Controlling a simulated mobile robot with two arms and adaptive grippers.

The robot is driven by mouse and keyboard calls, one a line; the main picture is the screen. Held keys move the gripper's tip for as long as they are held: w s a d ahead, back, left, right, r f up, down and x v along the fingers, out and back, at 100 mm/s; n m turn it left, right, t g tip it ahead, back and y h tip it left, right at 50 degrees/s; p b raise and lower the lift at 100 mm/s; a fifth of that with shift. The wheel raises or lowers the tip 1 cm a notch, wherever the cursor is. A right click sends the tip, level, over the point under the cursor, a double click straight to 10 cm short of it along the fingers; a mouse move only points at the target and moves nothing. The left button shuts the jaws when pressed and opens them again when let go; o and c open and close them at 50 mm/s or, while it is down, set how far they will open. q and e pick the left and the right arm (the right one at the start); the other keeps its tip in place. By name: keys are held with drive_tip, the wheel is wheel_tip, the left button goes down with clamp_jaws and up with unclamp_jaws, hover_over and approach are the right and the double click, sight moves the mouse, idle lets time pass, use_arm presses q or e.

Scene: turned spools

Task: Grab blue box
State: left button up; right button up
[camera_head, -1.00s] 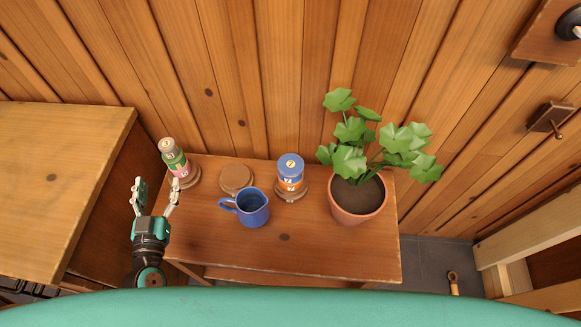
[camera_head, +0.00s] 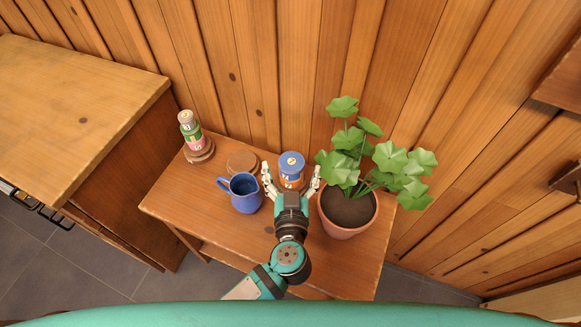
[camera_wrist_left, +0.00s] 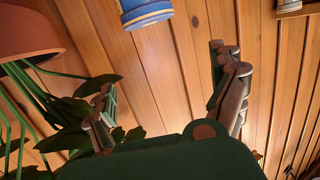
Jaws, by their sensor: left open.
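The blue box is a round blue container (camera_head: 291,162) with an orange and white band, standing on the wooden table behind my left gripper. My left gripper (camera_head: 291,180) is open, its fingers spread to either side of the container in the head view. Its lower part and base are partly hidden by the gripper. In the left wrist view the blue container (camera_wrist_left: 146,10) shows at the top edge, cut off, beyond the open fingers. Whether the fingers touch it cannot be told. My right gripper is not in view.
A blue mug (camera_head: 245,194) stands just left of my left gripper. A potted plant (camera_head: 347,214) stands close on the right, its leaves near the fingers. A round wooden stand (camera_head: 242,162) and a green and pink container (camera_head: 192,133) are farther left on the table (camera_head: 180,205).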

sight(291, 164)
use_arm(q)
wheel_tip(291, 164, down, 6)
drive_tip(key=shift+f+b, duration=0.15)
drive_tip(key=shift+b, duration=0.85)
drive_tip(key=shift+w, duration=1)
drive_tip(key=shift+w+f, duration=0.1)
drive_tip(key=shift+w, duration=0.4)
drive_tip(key=w, duration=0.4)
drive_tip(key=shift+w+f+b, duration=0.25)
drive_tip(key=shift+f+b, duration=0.1)
drive_tip(key=c, duration=1.1)
drive_tip(key=shift+c, duration=0.8)
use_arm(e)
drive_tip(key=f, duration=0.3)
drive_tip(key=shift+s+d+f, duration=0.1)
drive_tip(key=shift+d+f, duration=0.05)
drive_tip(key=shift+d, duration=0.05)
